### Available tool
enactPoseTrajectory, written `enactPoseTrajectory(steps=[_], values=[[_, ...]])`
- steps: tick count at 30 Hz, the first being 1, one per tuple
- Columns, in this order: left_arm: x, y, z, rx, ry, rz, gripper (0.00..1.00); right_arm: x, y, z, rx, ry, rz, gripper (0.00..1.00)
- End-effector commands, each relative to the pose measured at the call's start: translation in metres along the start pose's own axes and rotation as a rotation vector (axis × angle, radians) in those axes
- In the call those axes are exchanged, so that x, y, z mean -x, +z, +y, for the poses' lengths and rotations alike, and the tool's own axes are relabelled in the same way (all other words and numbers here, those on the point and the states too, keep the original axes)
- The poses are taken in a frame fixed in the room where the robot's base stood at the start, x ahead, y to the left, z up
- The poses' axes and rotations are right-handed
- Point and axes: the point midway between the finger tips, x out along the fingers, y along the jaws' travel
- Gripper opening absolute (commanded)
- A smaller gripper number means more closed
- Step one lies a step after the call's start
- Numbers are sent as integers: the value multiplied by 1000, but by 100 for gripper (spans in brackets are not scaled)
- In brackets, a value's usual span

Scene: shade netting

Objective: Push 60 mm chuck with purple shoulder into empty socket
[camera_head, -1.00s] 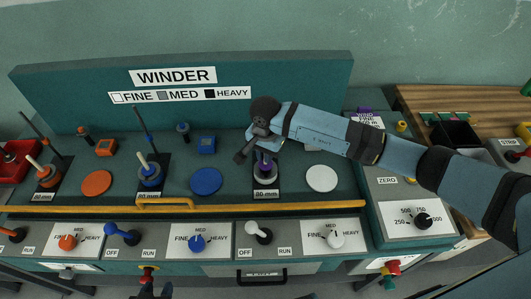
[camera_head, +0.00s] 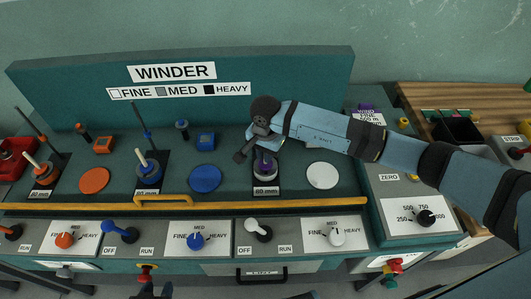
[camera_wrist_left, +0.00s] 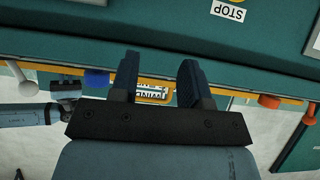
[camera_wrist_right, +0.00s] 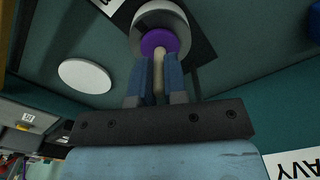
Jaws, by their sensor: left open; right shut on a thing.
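The chuck with the purple shoulder (camera_head: 265,166) stands at the right-hand winder station, behind a small mm label. In the right wrist view its purple shoulder (camera_wrist_right: 158,41) sits against a pale grey round body (camera_wrist_right: 160,15), with a light peg (camera_wrist_right: 158,72) pointing towards me. My right gripper (camera_head: 242,157) is shut on this peg, its fingers (camera_wrist_right: 158,84) on both sides of it. The depth of seating in the socket cannot be told. My left gripper (camera_head: 157,291) is at the bottom edge of the head view. Its fingers (camera_wrist_left: 157,78) are apart and empty.
An orange chuck (camera_head: 43,172) and a blue chuck (camera_head: 148,173) stand at the other stations. Orange, blue and white discs (camera_head: 322,176) lie beside them. A yellow rail (camera_head: 200,202) runs along the front above the levers and knobs. A black bin (camera_head: 456,131) is at right.

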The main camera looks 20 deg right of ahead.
Motion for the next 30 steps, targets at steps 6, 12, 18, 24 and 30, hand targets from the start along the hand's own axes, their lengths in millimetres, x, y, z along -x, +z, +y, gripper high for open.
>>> enactPoseTrajectory(steps=[6,12,18,24,30], values=[[-2,3,0,0,0,0,43,-4,0,1,0,2,-1,0],[-2,3,0,0,0,0,43,-4,0,1,0,2,-1,22],[-2,3,0,0,0,0,43,-3,0,0,0,1,-1,43],[-2,3,0,2,1,-2,43,-3,0,0,0,1,-1,43],[-1,-10,1,32,3,-7,43,14,-2,-1,0,-3,4,43]])
